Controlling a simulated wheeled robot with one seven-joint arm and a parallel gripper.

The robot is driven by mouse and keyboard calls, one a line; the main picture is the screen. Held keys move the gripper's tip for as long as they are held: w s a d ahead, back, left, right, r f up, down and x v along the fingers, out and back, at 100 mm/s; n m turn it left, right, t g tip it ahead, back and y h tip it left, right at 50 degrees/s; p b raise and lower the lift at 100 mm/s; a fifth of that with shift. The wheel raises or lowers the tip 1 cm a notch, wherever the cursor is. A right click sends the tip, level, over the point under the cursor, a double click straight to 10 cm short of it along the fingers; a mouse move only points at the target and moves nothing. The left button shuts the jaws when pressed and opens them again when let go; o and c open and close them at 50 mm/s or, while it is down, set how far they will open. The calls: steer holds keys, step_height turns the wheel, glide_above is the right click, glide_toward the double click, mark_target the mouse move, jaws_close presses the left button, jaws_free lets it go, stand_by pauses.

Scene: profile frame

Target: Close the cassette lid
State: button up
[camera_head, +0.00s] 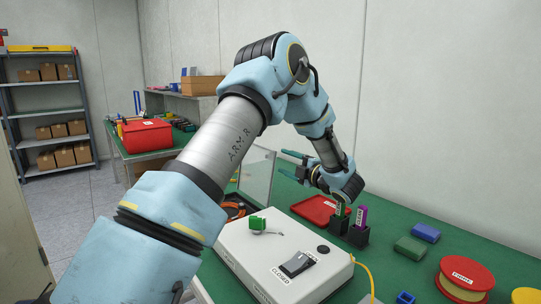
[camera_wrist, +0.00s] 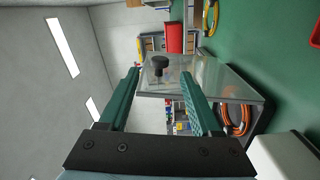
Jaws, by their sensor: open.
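The clear lid (camera_wrist: 218,82) also shows ahead of my gripper in the wrist view. A black knob (camera_wrist: 159,64) on a short stem stands out from it. My gripper (camera_head: 283,162) is open and empty, its teal fingers pointing left toward the lid. In the wrist view, the knob appears between the fingertips of my gripper (camera_wrist: 160,74); I cannot tell whether they touch it. My arm hides part of the area around the lid.
A white box (camera_head: 280,250) with a black latch (camera_head: 298,263) by a "CLOSED" label stands in front. An orange cable coil (camera_head: 234,209) lies near the lid. A red tray (camera_head: 314,207), black holders (camera_head: 357,236) and coloured blocks lie to the right.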

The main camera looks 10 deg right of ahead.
mark_target(272, 157)
steer(key=p+x, duration=0.2)
steer(key=x, duration=0.5)
steer(key=shift+w+a, duration=0.1)
steer(key=shift+w, duration=0.15)
jaws_close()
stand_by(1.1)
